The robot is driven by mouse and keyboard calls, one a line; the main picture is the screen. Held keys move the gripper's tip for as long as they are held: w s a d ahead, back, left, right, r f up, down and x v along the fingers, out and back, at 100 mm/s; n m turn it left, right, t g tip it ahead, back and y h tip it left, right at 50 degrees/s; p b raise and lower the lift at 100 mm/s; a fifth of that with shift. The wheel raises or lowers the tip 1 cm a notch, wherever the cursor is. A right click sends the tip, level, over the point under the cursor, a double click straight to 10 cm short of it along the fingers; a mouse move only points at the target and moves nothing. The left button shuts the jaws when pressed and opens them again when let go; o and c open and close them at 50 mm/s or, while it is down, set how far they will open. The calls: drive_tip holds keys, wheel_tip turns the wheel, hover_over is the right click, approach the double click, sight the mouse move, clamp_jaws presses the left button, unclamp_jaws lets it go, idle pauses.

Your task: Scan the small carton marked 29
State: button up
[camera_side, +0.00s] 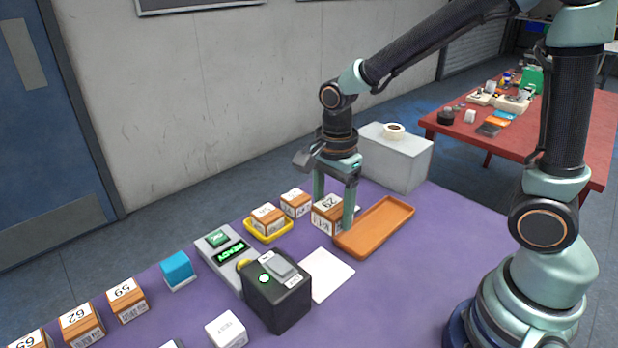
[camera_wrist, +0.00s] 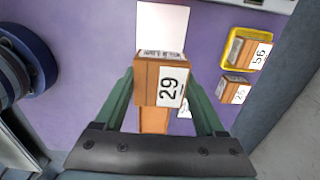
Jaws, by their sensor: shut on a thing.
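The small carton marked 29 (camera_side: 327,213) is brown with white label faces. My gripper (camera_side: 334,205) is shut on it, one finger on each side. In the wrist view the carton (camera_wrist: 160,82) sits between the green fingers of my gripper (camera_wrist: 160,92), its 29 facing up and a barcode label on the side at the top of the picture. I cannot tell how far it is above the table. The black scanner box (camera_side: 277,295) shows a green light. Beside it a grey console (camera_side: 222,262) displays READY in green. A white pad (camera_side: 325,275) lies bare near the scanner.
An orange tray (camera_side: 375,228) lies right of the carton. A yellow tray (camera_side: 268,236) holds the carton marked 56 (camera_side: 267,217); another carton (camera_side: 295,202) stands nearby. Cartons 59 (camera_side: 126,300) and 62 (camera_side: 80,325), a blue block (camera_side: 177,270) and a white block (camera_side: 226,331) are further left.

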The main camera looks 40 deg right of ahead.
wheel_tip(320, 180, down, 9)
drive_tip(key=shift+f, duration=0.1)
drive_tip(key=shift+r, duration=4.65)
